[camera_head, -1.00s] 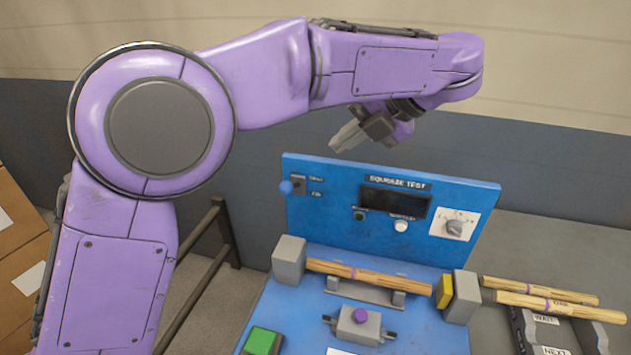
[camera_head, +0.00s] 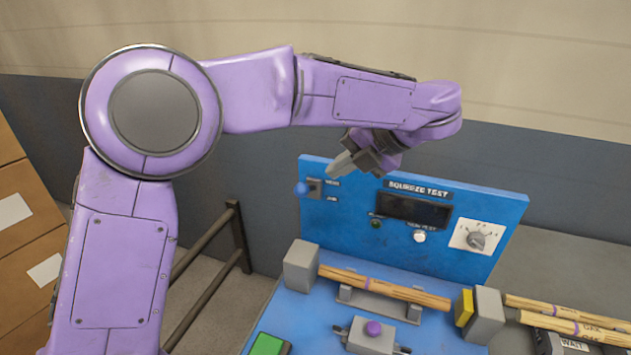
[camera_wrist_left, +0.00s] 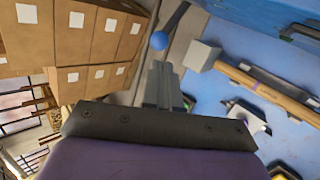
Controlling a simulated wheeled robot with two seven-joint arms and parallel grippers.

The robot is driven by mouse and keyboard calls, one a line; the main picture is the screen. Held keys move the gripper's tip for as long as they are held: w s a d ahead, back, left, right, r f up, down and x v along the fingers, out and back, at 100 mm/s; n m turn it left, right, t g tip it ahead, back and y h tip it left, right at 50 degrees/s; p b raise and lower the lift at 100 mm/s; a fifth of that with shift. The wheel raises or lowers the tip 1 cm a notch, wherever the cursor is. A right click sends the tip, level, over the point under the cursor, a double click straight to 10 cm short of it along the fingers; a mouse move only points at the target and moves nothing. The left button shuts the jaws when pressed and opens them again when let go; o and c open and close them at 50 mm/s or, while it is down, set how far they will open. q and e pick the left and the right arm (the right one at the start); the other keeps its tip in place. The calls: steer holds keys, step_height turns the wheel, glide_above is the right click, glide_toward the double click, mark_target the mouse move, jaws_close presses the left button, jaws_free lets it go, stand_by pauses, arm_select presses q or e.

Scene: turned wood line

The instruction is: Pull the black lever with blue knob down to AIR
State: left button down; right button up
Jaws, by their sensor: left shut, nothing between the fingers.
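The lever's blue knob (camera_head: 302,189) sticks out at the upper left of the blue upright panel (camera_head: 345,235), beside its small dark plate. The label by the plate is too small to read surely. My left gripper (camera_head: 338,167) is shut and empty, its tips up and to the right of the knob in the head view. In the left wrist view the shut fingers (camera_wrist_left: 161,72) point towards the blue knob (camera_wrist_left: 158,41), with a gap seeming to remain. The lever's black shaft is hard to make out. My right gripper is not in view.
The panel also bears a dark display (camera_head: 413,209), a white button (camera_head: 419,237) and a dial (camera_head: 477,240). Below, a wooden rod (camera_head: 390,288) lies between grey blocks. A dark railing (camera_head: 238,235) and cardboard boxes (camera_head: 30,235) stand at left.

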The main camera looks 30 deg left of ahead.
mark_target(306, 188)
arm_select(q)
steer(key=p+x, duration=0.1)
steer(key=x, duration=0.5)
steer(key=shift+a, duration=0.15)
steer(key=shift+a+f, duration=0.4)
steer(key=shift+f, duration=0.15)
